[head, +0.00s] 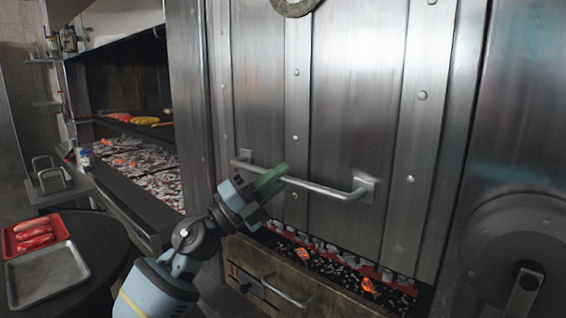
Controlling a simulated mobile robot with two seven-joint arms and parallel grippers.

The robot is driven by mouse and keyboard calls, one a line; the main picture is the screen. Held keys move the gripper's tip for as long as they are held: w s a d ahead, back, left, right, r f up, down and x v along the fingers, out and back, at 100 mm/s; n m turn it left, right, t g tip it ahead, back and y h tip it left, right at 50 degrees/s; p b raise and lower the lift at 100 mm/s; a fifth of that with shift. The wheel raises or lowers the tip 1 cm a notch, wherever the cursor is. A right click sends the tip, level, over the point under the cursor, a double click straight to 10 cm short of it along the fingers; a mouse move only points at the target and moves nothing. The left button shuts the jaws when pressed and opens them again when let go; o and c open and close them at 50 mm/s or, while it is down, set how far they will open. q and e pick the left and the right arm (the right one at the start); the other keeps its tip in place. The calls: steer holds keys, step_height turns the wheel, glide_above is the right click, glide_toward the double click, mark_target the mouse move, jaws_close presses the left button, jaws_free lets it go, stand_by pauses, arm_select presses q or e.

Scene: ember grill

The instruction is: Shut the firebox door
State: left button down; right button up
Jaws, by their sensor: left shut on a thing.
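The firebox door (340,110) is a tall riveted steel panel in the middle of the head view. A horizontal bar handle (325,190) runs across its lower part. My left gripper (272,180) is shut on this handle, near its left half, and its green fingers cover part of the bar. A gap shows below the door's lower edge, with glowing coals (368,286) and dark embers inside. My right gripper is not in view.
Below the gap is a dark lower front (300,278) with its own handle. At the left, a round table (95,240) bears a red tray (62,225) of meat and an empty metal tray (80,262). An open coal grill (150,185) lies behind. A large round wheel (520,240) is at the right.

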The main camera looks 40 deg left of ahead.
arm_select(q)
step_height(320, 180, down, 9)
steer(key=b, duration=0.4)
steer(key=shift+f+b, duration=0.2)
steer(key=shift+b, duration=0.1)
steer(key=shift+w+d, duration=0.1)
steer(key=c, duration=1.4)
jaws_free()
steer(key=shift+w, duration=0.1)
steer(key=shift+r, duration=0.15)
